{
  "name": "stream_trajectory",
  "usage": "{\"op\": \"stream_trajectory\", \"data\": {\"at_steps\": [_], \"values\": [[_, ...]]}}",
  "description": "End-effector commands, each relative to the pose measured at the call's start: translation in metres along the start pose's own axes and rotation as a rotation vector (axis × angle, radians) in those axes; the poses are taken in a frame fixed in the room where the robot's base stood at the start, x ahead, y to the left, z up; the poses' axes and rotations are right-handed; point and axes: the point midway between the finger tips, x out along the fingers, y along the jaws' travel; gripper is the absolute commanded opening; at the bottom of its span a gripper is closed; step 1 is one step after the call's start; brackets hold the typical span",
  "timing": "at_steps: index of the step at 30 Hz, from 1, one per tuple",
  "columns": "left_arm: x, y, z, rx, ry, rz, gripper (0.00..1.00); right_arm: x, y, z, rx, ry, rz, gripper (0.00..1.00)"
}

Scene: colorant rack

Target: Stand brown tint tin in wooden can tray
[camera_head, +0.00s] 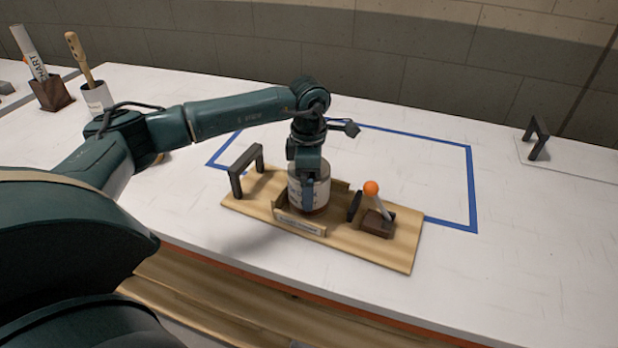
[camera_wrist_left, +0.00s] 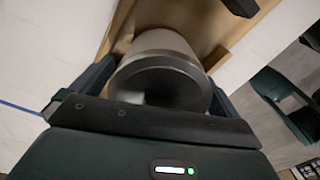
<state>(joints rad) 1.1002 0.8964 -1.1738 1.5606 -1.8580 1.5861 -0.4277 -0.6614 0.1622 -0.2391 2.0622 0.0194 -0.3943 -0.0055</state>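The brown tint tin (camera_head: 322,193) is a round can with a pale label and a brown band near its base. It stands upright, within the low walls of the wooden can tray (camera_head: 390,256). Whether its base rests fully on the tray floor is hidden by the front wall. My left gripper (camera_head: 308,192) points down over the tin, one finger on each side. In the left wrist view the tin's round metal top (camera_wrist_left: 160,85) sits between the fingers (camera_wrist_left: 158,95), which appear to touch its sides. My right gripper is not in view.
The tray board carries a dark handle (camera_head: 246,170) at its left and an orange-knobbed lever (camera_head: 371,188) right of the tin. A blue tape outline (camera_head: 470,180) surrounds free table behind it. Two holders (camera_head: 52,93) (camera_head: 97,98) stand at far left, another dark handle (camera_head: 537,138) at far right.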

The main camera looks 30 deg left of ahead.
Motion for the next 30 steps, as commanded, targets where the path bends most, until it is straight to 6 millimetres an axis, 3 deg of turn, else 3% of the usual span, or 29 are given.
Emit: {"op": "stream_trajectory", "data": {"at_steps": [10,21,30], "values": [[-0.011,0.001,0.001,0.000,-0.003,0.004,1.00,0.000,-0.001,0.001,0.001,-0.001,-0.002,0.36],[-0.087,0.001,0.001,0.000,-0.004,0.004,1.00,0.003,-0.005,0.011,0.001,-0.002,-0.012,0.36],[-0.121,0.000,0.001,0.000,-0.001,0.002,1.00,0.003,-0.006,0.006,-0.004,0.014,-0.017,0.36]]}}
